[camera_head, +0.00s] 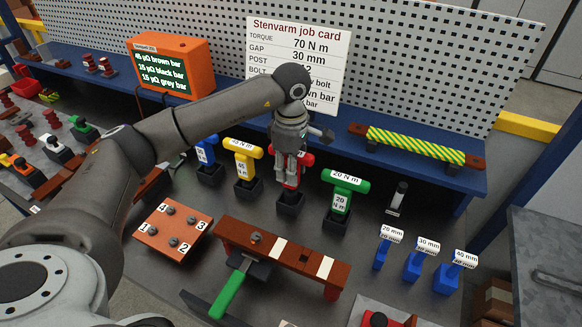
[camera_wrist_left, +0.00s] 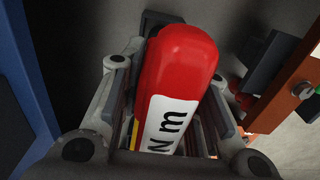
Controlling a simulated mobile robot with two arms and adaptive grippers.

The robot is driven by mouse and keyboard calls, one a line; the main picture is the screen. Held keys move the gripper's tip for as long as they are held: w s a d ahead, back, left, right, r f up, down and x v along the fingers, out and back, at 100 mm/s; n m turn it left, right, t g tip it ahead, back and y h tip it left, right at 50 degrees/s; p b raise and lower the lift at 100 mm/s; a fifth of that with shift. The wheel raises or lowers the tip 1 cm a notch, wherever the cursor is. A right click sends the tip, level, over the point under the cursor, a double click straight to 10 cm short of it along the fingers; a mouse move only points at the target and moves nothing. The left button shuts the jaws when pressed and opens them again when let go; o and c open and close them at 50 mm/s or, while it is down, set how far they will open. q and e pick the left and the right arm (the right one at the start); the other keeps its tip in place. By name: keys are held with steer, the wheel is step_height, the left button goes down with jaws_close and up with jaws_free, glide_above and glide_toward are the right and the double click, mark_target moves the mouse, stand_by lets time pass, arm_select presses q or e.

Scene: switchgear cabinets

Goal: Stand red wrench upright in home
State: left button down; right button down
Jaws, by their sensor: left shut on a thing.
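The red wrench (camera_head: 293,177) is a T-handled tool with a red grip. It stands about upright at a black holder (camera_head: 290,204) in the row of wrenches, between the yellow and green ones. My left gripper (camera_head: 291,162) points down from above and is shut on the red wrench's handle. In the left wrist view the red handle (camera_wrist_left: 180,75) with its white "N m" label lies between the two fingers. Whether the wrench's lower end is fully seated in the holder is hard to tell. My right gripper is not in view.
Blue (camera_head: 206,153), yellow (camera_head: 242,165) and green (camera_head: 342,195) wrenches stand in holders close by. In front are a numbered bolt plate (camera_head: 170,229) and a brown bar (camera_head: 285,258) with a green-handled tool (camera_head: 229,292). Blue gauges (camera_head: 413,262) stand at right.

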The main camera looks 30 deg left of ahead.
arm_select(q)
steer(key=shift+f+b, duration=1.1)
steer(key=shift+f, duration=0.25)
steer(key=c, duration=1.1)
jaws_free()
steer(key=shift+o, duration=0.5)
step_height(320, 180, up, 12)
steer(key=shift+r, duration=0.1)
steer(key=shift+f, duration=0.2)
